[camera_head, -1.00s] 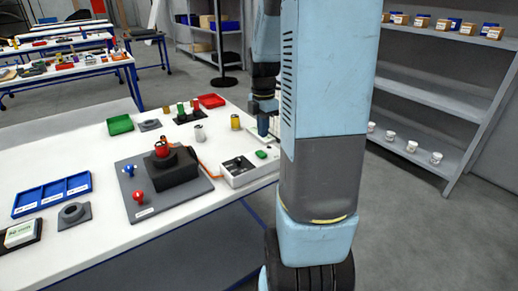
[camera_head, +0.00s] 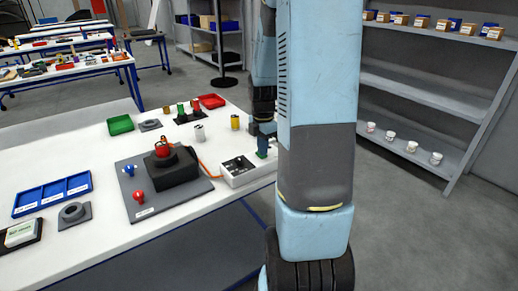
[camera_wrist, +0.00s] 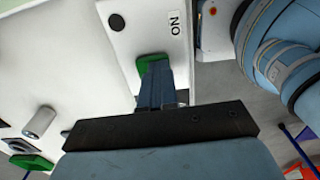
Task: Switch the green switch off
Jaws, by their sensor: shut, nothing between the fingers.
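The green switch (camera_wrist: 144,64) is on a white box, near a label reading "ON" in the wrist view. My gripper (camera_wrist: 155,70) is shut and empty. Its fingertips are over the green switch and hide much of it; I cannot tell if they touch it. In the head view the white switch box (camera_head: 236,180) stands at the table's right edge, with my gripper (camera_head: 262,154) at its right end. The green switch is mostly hidden there, so its position is unclear.
Left of the box, a grey plate (camera_head: 140,212) holds a black block with a red-topped part and a red knob (camera_head: 138,196). Blue (camera_head: 52,194), green (camera_head: 120,124) and red (camera_head: 211,101) trays lie on the table. Shelves (camera_head: 430,90) stand at right.

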